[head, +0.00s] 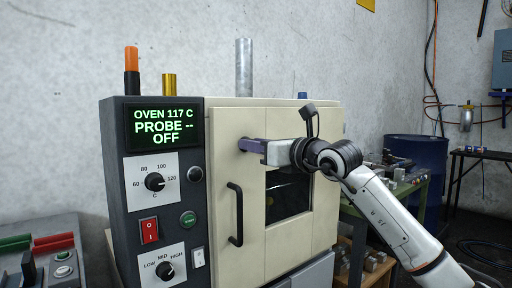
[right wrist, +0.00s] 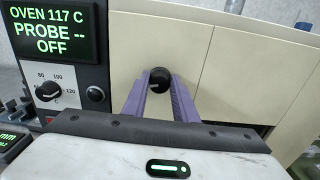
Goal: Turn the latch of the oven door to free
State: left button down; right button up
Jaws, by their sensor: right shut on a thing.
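The beige oven door (head: 222,170) is closed and has a black vertical handle (head: 236,214) and a dark window (head: 288,200). My right gripper (head: 246,145) reaches in from the right to the upper left of the door. In the right wrist view its two purple fingers (right wrist: 160,88) are shut on a round black latch knob (right wrist: 160,77), one finger on each side. The head view hides most of the knob behind the fingers, and its turn angle cannot be told. My left gripper is not in view.
A dark control panel (head: 125,205) with dials, a red switch and a display reading "OVEN 117 C, PROBE --, OFF" stands left of the door. A green workbench (head: 408,190) and a blue drum (head: 428,165) stand to the right. A grey console (head: 60,262) sits at lower left.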

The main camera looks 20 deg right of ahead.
jog(key=shift+a+f+n+b, duration=0.1)
jog(key=shift+n+b, duration=0.35)
jog(key=shift+n, duration=3.35)
jog(key=shift+a+f+n+b, duration=0.1)
jog(key=shift+n+b, duration=0.3)
jog(key=shift+n, duration=3.4)
jog(key=o, duration=1)
jog(key=shift+o, duration=0.2)
jog(key=b+v, duration=0.2)
jog(key=v, duration=0.8)
jog(key=shift+s, duration=0.2)
